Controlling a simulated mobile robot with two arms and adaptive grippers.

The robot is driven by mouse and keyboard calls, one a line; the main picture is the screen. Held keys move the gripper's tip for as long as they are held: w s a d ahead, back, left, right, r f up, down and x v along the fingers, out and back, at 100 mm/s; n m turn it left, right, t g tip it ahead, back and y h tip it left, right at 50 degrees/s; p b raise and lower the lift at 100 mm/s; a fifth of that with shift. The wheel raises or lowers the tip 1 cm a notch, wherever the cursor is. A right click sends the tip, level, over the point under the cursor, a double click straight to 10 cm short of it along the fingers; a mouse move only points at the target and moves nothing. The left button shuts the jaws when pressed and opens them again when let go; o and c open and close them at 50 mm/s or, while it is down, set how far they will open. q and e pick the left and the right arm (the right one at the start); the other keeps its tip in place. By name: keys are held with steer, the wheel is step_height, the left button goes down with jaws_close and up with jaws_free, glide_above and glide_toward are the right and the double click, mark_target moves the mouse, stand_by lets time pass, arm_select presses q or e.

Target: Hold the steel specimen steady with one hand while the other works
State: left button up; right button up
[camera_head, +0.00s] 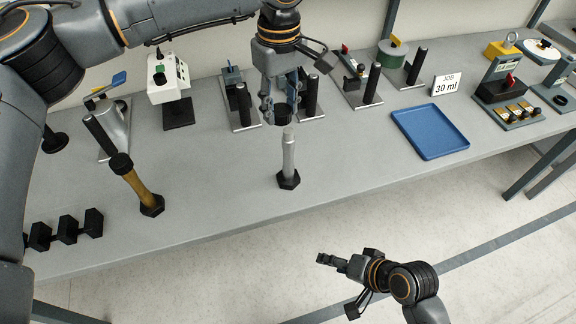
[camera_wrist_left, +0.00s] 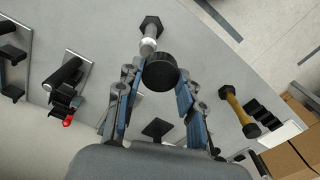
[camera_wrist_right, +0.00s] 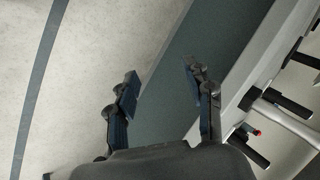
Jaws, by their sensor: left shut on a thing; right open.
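The steel specimen (camera_head: 288,157) is a silver rod with a dark hexagonal lower end and a black upper end, upright at the middle of the bench. My left gripper (camera_head: 282,108) comes from above and is shut around the black upper end, which hides part of that end. In the left wrist view the black end sits between the fingertips (camera_wrist_left: 160,85), and the silver rod (camera_wrist_left: 149,45) runs beyond it. I cannot tell whether the lower end touches the bench. My right gripper (camera_head: 332,262) is open and empty, out over the floor in front of the bench.
A brass specimen (camera_head: 136,183) stands to the left, with black dumbbell-like pieces (camera_head: 67,229) near the front left edge. A blue tray (camera_head: 430,131) and a "JOB 30 ml" card (camera_head: 446,84) are to the right. Fixtures line the back. The bench between specimen and tray is clear.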

arm_select(q)
steer(key=shift+w+d+r+n, duration=0.3)
steer(key=shift+w+d+r, duration=0.1)
steer(key=shift+d+r, duration=0.1)
arm_select(e)
steer(key=w+a+r+m+t+y, duration=0.1)
steer(key=w+a+r+m+y, duration=0.1)
steer(key=a+r+m+y, duration=0.3)
arm_select(q)
steer(key=shift+w+d+r, duration=0.1)
steer(key=shift+w+r, duration=0.1)
steer(key=shift+w+d+r, duration=0.1)
arm_select(e)
steer(key=m+t+y, duration=0.2)
steer(key=m+t, duration=0.5)
steer(key=m, duration=1.2)
glide_toward(292, 160)
steer(key=shift+s+d+r, duration=0.15)
steer(key=shift+s+d, duration=0.05)
steer(key=shift+d, duration=0.2)
steer(key=shift+a, duration=0.1)
steer(key=x, duration=1.2)
